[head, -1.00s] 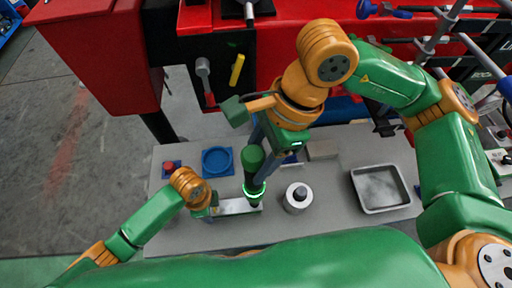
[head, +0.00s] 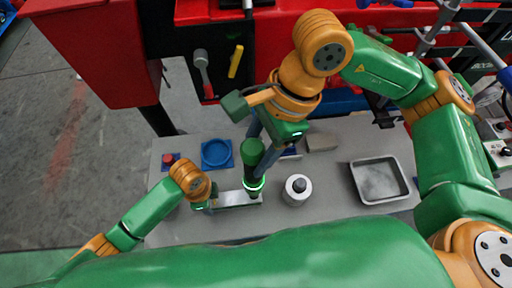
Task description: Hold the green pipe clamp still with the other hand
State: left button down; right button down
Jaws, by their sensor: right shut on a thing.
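The green pipe clamp (head: 252,153) appears as an upright green cylinder with a dark lower body and a bright green ring near its foot, in the middle of the table in the head view. My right gripper (head: 260,166) comes down from above and is shut on it; its fingers partly hide the clamp's side. My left gripper (head: 214,202) is low at the left of the clamp's foot, beside a pale flat metal piece (head: 238,199). Its fingers are too small and covered to tell whether they are open or touching the clamp.
The grey table (head: 325,222) holds a blue ring dish (head: 203,154), a small red knob on a blue base (head: 168,159), a white-grey cylinder (head: 297,197) and a metal tray (head: 354,180). A red frame stands behind. Table space is clear between cylinder and tray.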

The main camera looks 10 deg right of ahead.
aim_at(256, 145)
jog(key=shift+f, duration=1.05)
dwell(3.1)
jog(key=shift+r, duration=0.1)
jog(key=shift+r, duration=2.55)
pick_arm(q)
jog(key=shift+c, duration=1)
grip_release()
jog(key=shift+r, duration=0.15)
jog(key=r, duration=1)
jog(key=shift+w+r, duration=0.2)
jog(key=shift+r, duration=0.05)
jog(key=shift+s+r, duration=0.15)
jog(key=shift+r, duration=0.5)
